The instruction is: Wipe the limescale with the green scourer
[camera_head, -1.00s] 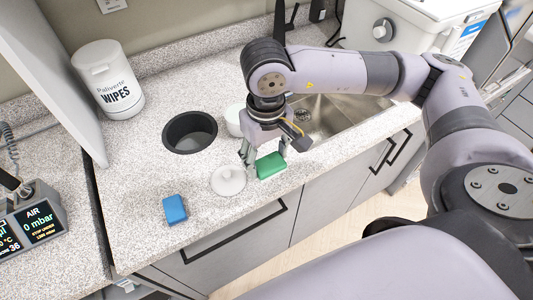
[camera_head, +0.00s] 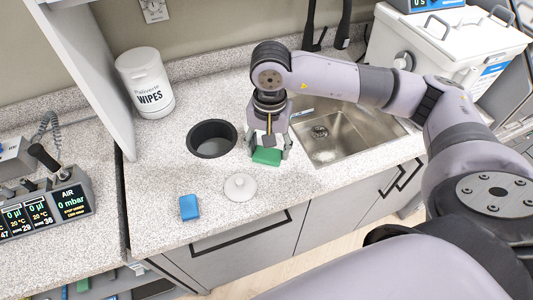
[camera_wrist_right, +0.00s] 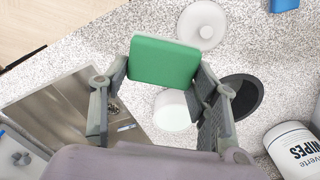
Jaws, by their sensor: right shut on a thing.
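My right gripper (camera_head: 268,150) is shut on the green scourer (camera_head: 266,156) and holds it above the worktop, left of the sink (camera_head: 352,132). In the right wrist view the scourer (camera_wrist_right: 164,62) sits between the two fingertips (camera_wrist_right: 160,76). A pale, blotchy patch that looks like limescale (camera_head: 325,156) lies on the sink floor, near its front left corner. The scourer is to the left of that patch and apart from it. My left gripper is not in view.
A round white lid (camera_head: 240,187) and a blue sponge (camera_head: 189,207) lie on the worktop in front. A dark round opening (camera_head: 212,138) is left of the gripper. A white pot (camera_wrist_right: 173,110) stands behind the scourer. A wipes tub (camera_head: 146,82) stands at the back left.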

